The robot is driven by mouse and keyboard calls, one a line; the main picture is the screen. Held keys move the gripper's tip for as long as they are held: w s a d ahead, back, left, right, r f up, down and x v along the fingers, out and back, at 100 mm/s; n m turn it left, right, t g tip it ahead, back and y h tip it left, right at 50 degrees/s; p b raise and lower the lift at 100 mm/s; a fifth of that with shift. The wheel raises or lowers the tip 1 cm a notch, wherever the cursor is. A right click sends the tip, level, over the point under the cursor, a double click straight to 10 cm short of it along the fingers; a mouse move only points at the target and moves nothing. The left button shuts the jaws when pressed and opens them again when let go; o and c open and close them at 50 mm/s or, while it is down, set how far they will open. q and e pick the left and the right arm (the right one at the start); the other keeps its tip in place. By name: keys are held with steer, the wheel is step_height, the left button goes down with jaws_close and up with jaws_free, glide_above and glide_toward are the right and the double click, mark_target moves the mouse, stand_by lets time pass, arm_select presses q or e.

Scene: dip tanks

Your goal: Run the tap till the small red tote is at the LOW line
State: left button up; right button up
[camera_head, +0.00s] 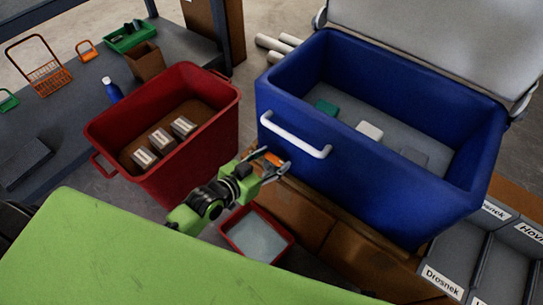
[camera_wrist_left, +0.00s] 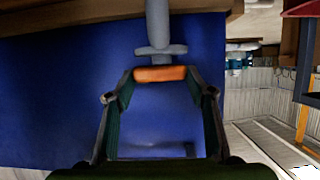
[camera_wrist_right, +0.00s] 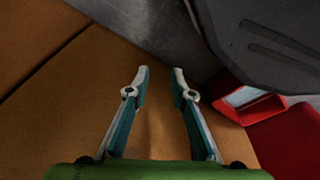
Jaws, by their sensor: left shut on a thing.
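The small red tote (camera_head: 287,243) stands low, below the front of the blue tank (camera_head: 340,178). Its inside looks pale grey, like water; I cannot make out a LOW line or the exact level. Part of it shows in the right wrist view (camera_wrist_right: 262,112). The orange tap handle (camera_wrist_left: 160,73) sits on a grey tap (camera_wrist_left: 158,28) on the tank's front. My left gripper (camera_head: 275,163) is shut on this handle (camera_head: 274,160). I cannot see a stream clearly. My right gripper (camera_wrist_right: 160,72) is open and empty over brown boards, outside the head view.
A large red tote (camera_head: 220,122) with several labelled grey blocks stands at left. Behind it, a grey bench (camera_head: 75,105) holds a wire basket (camera_head: 48,77), a blue bottle (camera_head: 112,90) and a green tray (camera_head: 122,40). Labelled grey bins (camera_head: 455,262) stand at lower right.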

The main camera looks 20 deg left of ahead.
arm_select(q)
steer(key=shift+w+r+p, duration=0.15)
steer(key=shift+r+p, duration=0.05)
steer(key=shift+p, duration=0.15)
arm_select(e)
steer(key=s+f, duration=0.2)
steer(key=f, duration=0.1)
steer(key=shift+s+d, duration=0.1)
steer(key=shift+d, duration=0.05)
arm_select(q)
steer(key=o, duration=1.1)
steer(key=shift+f, duration=0.1)
steer(key=shift+s, duration=0.2)
arm_select(e)
steer(key=shift+r, duration=0.1)
arm_select(q)
steer(key=shift+s+a, duration=0.15)
steer(key=shift+s, duration=0.15)
steer(key=v, duration=1.1)
steer(key=shift+s, duration=0.1)
